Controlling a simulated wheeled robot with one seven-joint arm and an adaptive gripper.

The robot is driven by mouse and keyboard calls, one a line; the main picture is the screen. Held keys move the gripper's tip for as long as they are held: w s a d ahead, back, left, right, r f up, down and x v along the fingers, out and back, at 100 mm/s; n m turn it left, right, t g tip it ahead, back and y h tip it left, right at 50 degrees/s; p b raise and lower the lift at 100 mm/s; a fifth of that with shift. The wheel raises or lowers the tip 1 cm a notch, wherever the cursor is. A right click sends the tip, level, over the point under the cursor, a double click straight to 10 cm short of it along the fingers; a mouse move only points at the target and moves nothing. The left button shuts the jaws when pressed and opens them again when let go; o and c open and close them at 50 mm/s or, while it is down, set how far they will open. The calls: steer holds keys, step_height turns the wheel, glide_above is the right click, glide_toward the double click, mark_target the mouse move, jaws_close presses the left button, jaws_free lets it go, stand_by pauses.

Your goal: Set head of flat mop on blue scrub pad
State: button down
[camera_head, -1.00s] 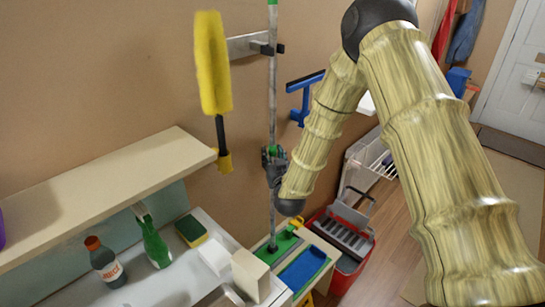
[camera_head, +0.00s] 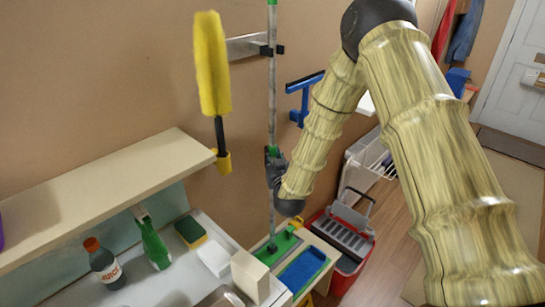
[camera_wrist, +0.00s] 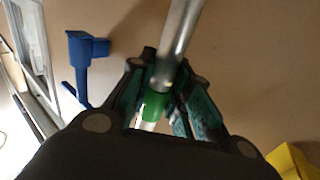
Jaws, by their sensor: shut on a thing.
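My gripper (camera_head: 273,160) is shut on the grey pole of the flat mop (camera_head: 272,105); it also shows in the wrist view (camera_wrist: 160,100), where its fingers close around the pole (camera_wrist: 178,40) near a green band. The mop stands nearly upright. Its green flat head (camera_head: 276,247) is low down, on or just above the light surface; I cannot tell which.
A wall holder (camera_head: 247,46) is behind the pole's upper part. A yellow duster (camera_head: 212,65) hangs left and a blue squeegee (camera_head: 303,90) right. A white box (camera_head: 250,275) stands left of the pad. A red bucket (camera_head: 345,250) is to the right.

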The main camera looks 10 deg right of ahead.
mark_target(273, 139)
steer(key=shift+r+p, duration=1.4)
steer(key=shift+r, duration=2.1)
steer(key=s+d+p, duration=0.3)
steer(key=s+d, duration=0.6)
steer(key=s, duration=0.5)
steer(key=s+d+p, duration=0.3)
steer(key=s+d, duration=0.6)
steer(key=s, duration=0.4)
steer(key=s+d+p, duration=0.3)
steer(key=s+d, duration=0.6)
steer(key=s, duration=0.5)
steer(key=shift+s+d, duration=0.3)
steer(key=shift+d, duration=0.05)
steer(key=shift+f, duration=0.1)
